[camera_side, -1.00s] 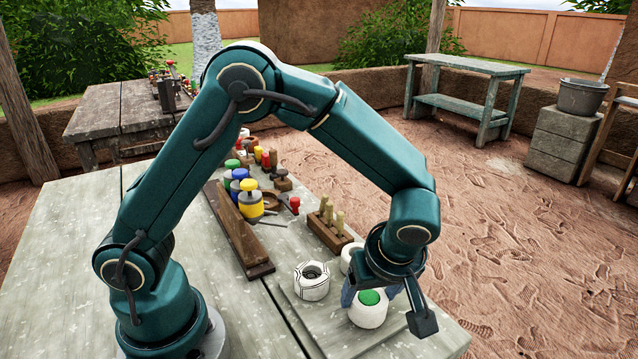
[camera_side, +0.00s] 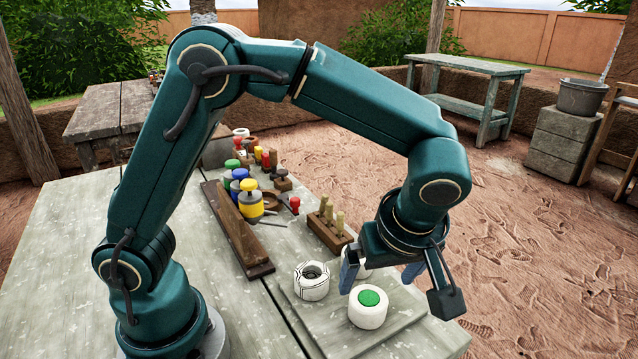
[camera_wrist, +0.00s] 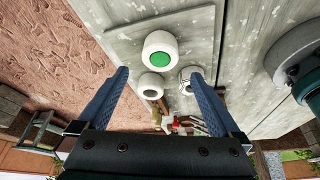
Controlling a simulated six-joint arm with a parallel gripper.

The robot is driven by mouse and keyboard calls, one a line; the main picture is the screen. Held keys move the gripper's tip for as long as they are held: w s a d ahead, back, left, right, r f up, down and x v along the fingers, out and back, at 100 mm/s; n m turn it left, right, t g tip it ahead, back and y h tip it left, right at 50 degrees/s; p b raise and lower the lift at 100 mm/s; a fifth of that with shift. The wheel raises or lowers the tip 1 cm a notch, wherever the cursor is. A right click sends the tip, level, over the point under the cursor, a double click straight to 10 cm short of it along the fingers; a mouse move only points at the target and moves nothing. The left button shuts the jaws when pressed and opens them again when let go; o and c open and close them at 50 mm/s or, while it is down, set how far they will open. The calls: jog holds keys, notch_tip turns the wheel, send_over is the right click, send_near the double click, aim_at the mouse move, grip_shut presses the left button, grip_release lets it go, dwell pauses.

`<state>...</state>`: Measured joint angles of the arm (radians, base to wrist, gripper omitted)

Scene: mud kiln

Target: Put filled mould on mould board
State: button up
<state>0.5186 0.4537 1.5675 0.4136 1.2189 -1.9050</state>
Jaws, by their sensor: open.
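A white round mould with a green top (camera_side: 368,307) stands upright on the mould board (camera_side: 408,331), a flat grey slab on the table. It also shows in the wrist view (camera_wrist: 160,50). A white mould with dark lines and a dark hollow (camera_side: 312,281) stands to its left on the board. Another white mould with a dark opening (camera_wrist: 154,84) stands behind the green-topped one and is partly hidden by my gripper in the side view. My gripper (camera_side: 382,270) is open and empty, raised above and behind the green-topped mould, with its fingers apart from it.
A wooden block with upright-handled tools (camera_side: 328,232) stands behind the moulds. Coloured jars (camera_side: 250,198) and a long dark wooden bar (camera_side: 235,232) lie to the left. The table's near left part is clear. The board's right edge is close to the table's edge.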

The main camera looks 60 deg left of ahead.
jog(key=w+v, duration=0.1)
jog(key=v, duration=0.4)
jog(key=s+a+r+m+t+h, duration=0.1)
jog(key=s+a+m+t+h, duration=0.3)
jog(key=s+a+m, duration=0.4)
jog(key=s+m, duration=0.3)
jog(key=m, duration=0.3)
jog(key=shift+s+r, duration=0.15)
jog(key=shift+r, duration=0.25)
